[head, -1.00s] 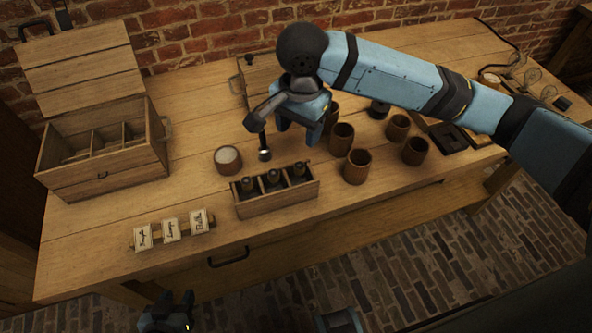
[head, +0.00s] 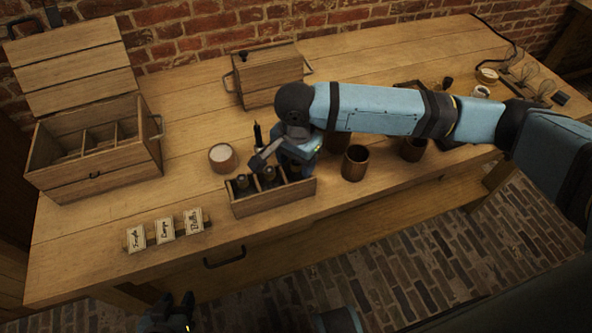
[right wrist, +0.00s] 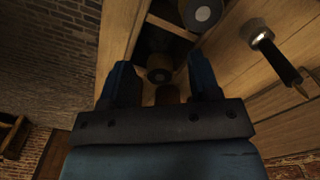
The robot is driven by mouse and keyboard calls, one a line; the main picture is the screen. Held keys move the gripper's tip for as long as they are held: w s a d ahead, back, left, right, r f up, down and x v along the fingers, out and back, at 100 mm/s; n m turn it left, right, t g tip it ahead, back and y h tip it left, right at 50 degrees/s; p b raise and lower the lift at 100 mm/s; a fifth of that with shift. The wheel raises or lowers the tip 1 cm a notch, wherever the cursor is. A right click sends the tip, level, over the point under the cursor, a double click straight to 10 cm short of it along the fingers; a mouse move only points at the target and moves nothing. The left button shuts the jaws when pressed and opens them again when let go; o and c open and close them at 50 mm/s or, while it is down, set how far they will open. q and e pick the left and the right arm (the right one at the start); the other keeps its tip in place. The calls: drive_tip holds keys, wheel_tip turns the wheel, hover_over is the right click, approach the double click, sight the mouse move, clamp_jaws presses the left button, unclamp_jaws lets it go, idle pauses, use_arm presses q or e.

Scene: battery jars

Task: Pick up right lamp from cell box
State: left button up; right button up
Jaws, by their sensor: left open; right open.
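The wooden cell box (head: 275,202) stands near the front of the workbench. Two dark lamps show in its left (head: 242,182) and middle (head: 268,176) compartments. My left gripper (head: 170,312) is open and empty, in front of the bench.
A slim black tool (head: 258,135) stands behind the box, beside a white-filled cup (head: 222,157). Brown cups (head: 355,163) stand to the right. Label cards (head: 165,230) lie front left. An open divided chest (head: 95,165) and a lidded box (head: 268,75) stand behind.

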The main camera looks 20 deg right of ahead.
drive_tip(key=shift+f, duration=0.45)
drive_tip(key=shift+c, duration=0.2)
drive_tip(key=c, duration=1)
drive_tip(key=shift+o, duration=0.2)
drive_tip(key=shift+r, duration=0.1)
